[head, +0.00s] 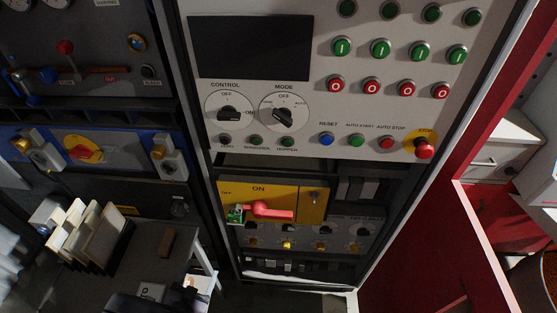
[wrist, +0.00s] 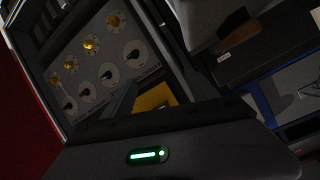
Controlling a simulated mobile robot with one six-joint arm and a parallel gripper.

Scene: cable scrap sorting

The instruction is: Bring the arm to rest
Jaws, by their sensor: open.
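My gripper (wrist: 165,122) shows in the wrist view as a dark body across the bottom, with a lit green strip on it. It is open, and nothing shows held in it. Beyond it is a dark panel (wrist: 100,72) with several round dials and yellow knobs, and part of a yellow plate (wrist: 155,97). In the head view I cannot make out the gripper clearly. Dark shapes at the lower edge there are too unclear to name.
The control cabinet (head: 322,103) stands in the middle with buttons and two rotary switches. Below is a yellow plate (head: 285,191) with a red handle (head: 268,210) beside the word ON. A red wall (head: 420,245) is at right. A table (head: 190,246) with upright boards (head: 102,242) is at lower left.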

